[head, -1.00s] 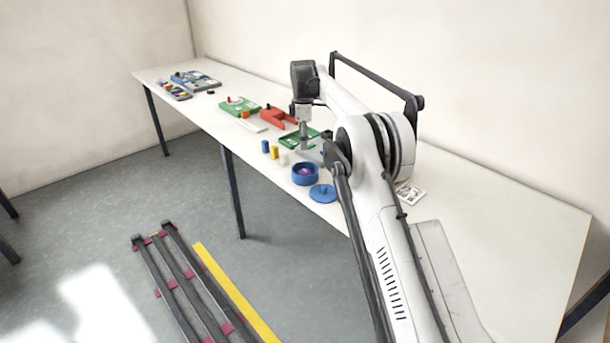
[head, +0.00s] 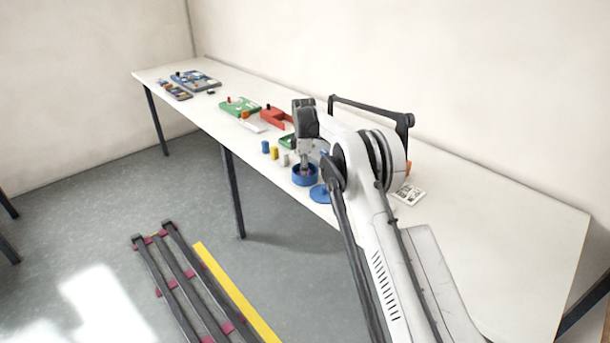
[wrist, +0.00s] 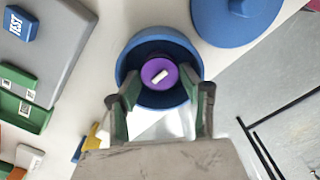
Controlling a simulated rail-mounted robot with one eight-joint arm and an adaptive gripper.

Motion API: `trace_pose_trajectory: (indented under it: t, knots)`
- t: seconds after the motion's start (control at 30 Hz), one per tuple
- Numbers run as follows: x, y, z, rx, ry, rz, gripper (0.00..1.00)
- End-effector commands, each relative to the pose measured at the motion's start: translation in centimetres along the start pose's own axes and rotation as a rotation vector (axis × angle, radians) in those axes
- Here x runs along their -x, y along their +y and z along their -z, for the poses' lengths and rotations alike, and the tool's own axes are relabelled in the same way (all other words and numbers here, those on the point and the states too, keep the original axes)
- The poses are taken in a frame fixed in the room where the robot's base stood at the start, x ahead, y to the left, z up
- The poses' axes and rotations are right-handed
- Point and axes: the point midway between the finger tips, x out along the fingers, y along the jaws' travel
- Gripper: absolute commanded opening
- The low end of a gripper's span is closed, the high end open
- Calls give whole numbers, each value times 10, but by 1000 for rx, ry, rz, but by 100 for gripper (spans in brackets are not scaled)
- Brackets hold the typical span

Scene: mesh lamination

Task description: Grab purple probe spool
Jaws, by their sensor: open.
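The purple probe spool (wrist: 158,72) sits inside a round blue bowl (wrist: 128,62), with a small white piece at its centre. In the wrist view my gripper (wrist: 160,97) is open, its two fingers apart at the bowl's near side, with the spool ahead between them. I cannot tell whether the fingers touch the bowl or the spool. In the head view my gripper (head: 304,168) is right above the blue bowl (head: 304,180), and the spool is hidden there.
A blue lid (wrist: 236,18) with a knob lies beside the bowl, near the table edge. Small blue, yellow and white blocks (head: 274,153) stand close by on the other side. A grey plate (wrist: 48,48) and a green tray (wrist: 24,110) are near in the wrist view.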

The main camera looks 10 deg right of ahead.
Motion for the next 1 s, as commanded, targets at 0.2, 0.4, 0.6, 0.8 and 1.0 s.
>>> trace_pose_trajectory:
  t: [0.2, 0.4, 0.6, 0.8, 1.0]
  knots:
    - [-8, 0, 0, 0, 0, 0, 41]
    - [-7, 0, 0, 0, 0, 0, 25]
    - [-7, 0, 0, 0, 0, 0, 9]
    - [-6, 0, 0, 0, 0, 0, 9]
    - [7, 0, 0, 0, 0, 0, 9]
